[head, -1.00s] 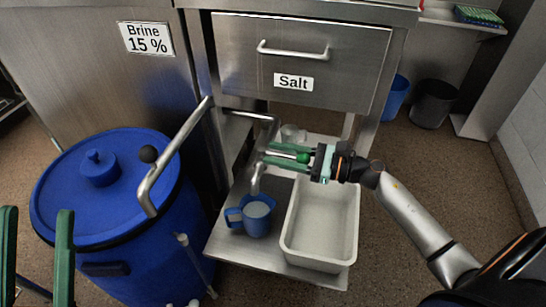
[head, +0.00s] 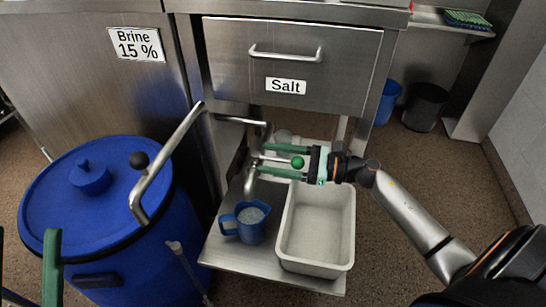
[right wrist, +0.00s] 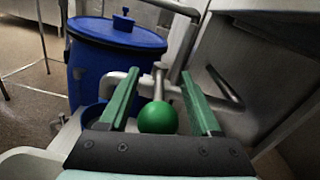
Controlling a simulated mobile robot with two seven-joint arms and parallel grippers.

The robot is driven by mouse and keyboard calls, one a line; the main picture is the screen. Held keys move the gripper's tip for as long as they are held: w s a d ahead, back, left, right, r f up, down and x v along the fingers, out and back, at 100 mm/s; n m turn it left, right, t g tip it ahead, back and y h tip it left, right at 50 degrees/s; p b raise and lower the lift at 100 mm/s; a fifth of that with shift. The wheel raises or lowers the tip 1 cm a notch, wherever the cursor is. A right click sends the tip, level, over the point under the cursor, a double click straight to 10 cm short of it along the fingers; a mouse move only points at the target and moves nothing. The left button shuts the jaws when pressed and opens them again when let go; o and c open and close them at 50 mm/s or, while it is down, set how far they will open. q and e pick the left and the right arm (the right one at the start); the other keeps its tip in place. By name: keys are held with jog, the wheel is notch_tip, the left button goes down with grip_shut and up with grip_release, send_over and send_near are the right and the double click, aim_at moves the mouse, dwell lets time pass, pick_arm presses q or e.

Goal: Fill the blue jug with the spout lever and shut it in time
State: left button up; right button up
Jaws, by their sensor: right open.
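The blue jug (head: 243,231) stands upright on the metal shelf, below the tip of the metal spout (head: 250,183). Pale contents show inside its mouth; I cannot tell the exact level. The lever's green ball knob (head: 297,162) lies between the fingers of my right gripper (head: 262,162). That gripper is open, with a finger on either side of the knob. The right wrist view also shows the green knob (right wrist: 158,118) with gaps to both fingers. My left gripper (head: 27,240) is at the lower left edge, partly cut off, its fingers apart, away from the jug.
A white basin (head: 316,264) stands just right of the jug. A blue lidded barrel (head: 105,235) is at left, with a bent metal pipe and black ball (head: 139,160) over it. The Salt drawer (head: 300,60) hangs above. Two bins stand at the back right.

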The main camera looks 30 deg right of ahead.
jog(key=p+v, duration=0.1)
jog(key=v, duration=1.1)
jog(key=shift+d+p, duration=0.2)
jog(key=shift+p, duration=0.1)
jog(key=shift+s, duration=0.1)
jog(key=shift+s, duration=0.1)
